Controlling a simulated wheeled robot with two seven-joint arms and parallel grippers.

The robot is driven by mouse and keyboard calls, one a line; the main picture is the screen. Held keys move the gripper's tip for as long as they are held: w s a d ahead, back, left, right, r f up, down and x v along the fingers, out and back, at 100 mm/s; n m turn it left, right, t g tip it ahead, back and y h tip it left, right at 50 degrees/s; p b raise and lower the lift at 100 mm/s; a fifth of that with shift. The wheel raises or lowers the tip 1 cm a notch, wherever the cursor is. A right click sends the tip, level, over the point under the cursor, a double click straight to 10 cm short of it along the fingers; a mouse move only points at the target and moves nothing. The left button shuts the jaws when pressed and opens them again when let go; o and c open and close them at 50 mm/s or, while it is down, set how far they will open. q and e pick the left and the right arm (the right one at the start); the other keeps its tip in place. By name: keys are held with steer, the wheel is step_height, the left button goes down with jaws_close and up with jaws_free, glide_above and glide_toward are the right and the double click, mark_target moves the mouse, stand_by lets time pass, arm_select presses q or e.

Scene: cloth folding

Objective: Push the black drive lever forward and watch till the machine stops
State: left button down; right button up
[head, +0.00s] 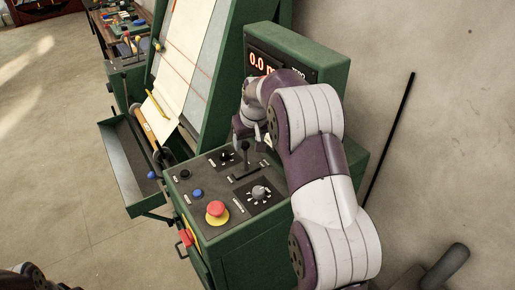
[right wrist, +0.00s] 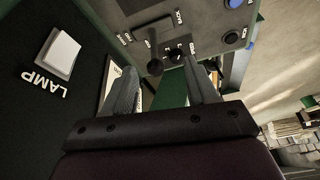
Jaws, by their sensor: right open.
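The black drive lever (head: 245,156) stands up from a slot in the sloped control panel of the green machine, near the panel's upper edge. In the right wrist view the lever (right wrist: 154,64) shows its round knob close to the gap between my fingers. My right gripper (head: 250,138) is just beyond and above the lever in the head view, partly hidden by my own arm. In the wrist view the gripper (right wrist: 160,68) is open with nothing held. Whether a finger touches the lever cannot be told. My left gripper is not in view.
The panel holds a red emergency button (head: 217,208), a grey rotary knob (head: 260,192), a blue button (head: 197,193) and a black knob (head: 225,157). A red display (head: 262,63) reads "0.0". A white lamp switch (right wrist: 62,52) is near my gripper. Cloth (head: 180,75) lies on the sloped bed.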

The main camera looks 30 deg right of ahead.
mark_target(246, 148)
steer(key=w+f+p, duration=0.1)
steer(key=w+f, duration=0.1)
steer(key=f, duration=0.1)
steer(key=w+d+f+p, duration=0.1)
steer(key=w+f+p, duration=0.1)
steer(key=f, duration=0.1)
steer(key=w+d+f+p, duration=0.1)
steer(key=w+f, duration=0.2)
steer(key=shift+d+f, duration=0.15)
steer(key=shift+f, duration=0.2)
steer(key=shift+w+f+p, duration=0.15)
steer(key=shift+f+p, duration=0.15)
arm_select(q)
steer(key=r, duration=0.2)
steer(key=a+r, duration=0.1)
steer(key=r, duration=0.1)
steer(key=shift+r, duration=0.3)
arm_select(e)
steer(key=shift+t, duration=0.3)
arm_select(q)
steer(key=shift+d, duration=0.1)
